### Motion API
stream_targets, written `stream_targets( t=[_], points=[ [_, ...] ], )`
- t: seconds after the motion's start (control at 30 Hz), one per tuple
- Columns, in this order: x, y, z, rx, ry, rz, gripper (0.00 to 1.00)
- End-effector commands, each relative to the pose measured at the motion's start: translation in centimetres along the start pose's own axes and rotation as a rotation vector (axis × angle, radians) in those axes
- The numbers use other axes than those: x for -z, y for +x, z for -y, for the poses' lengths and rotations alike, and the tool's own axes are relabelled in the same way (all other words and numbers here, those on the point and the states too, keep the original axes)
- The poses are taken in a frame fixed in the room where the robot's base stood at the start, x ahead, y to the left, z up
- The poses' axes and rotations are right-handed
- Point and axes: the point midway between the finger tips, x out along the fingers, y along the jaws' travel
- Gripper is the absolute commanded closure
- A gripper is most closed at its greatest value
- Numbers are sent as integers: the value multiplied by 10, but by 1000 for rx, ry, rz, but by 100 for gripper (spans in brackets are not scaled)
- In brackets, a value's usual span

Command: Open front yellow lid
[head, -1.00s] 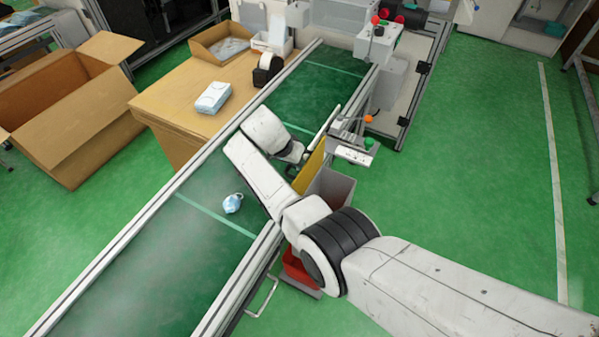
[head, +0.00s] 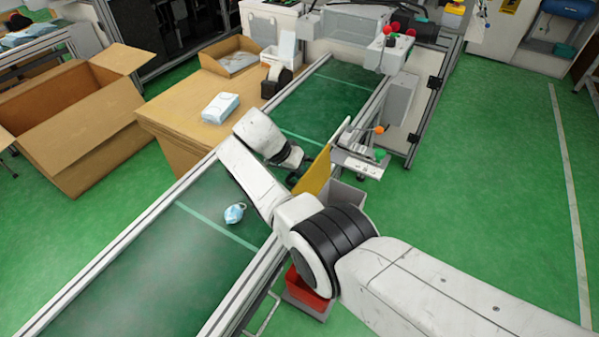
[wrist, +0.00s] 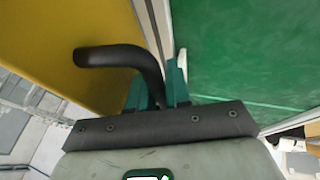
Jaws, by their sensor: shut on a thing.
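The yellow lid (head: 317,171) stands tilted up at the right side of the conveyor in the head view, above a grey bin. In the wrist view the yellow lid (wrist: 55,40) fills the upper left, with a bent black handle (wrist: 105,55) on it. My gripper (wrist: 160,82) has green fingers shut on the handle, whose lower end runs down between them. In the head view my arm partly hides the gripper and the handle.
The green conveyor belt (head: 150,265) carries a light blue mask bundle (head: 235,213). A red bin (head: 308,285) lies below my arm. A metal fixture (head: 358,155) with an orange knob stands right of the lid. The green floor at the right is clear.

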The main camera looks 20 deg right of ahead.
Motion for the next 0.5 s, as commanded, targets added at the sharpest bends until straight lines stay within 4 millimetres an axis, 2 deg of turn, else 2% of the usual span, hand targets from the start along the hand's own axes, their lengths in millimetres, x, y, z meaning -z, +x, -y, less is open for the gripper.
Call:
stream_targets(
  t=[0.03,0.07,0.27,0.5],
  points=[
    [-2,3,-1,-4,-1,4,100],
    [-2,3,-1,-4,-1,4,80],
    [-1,2,-1,-2,0,3,61],
    [0,0,0,-1,0,1,61]
  ],
)
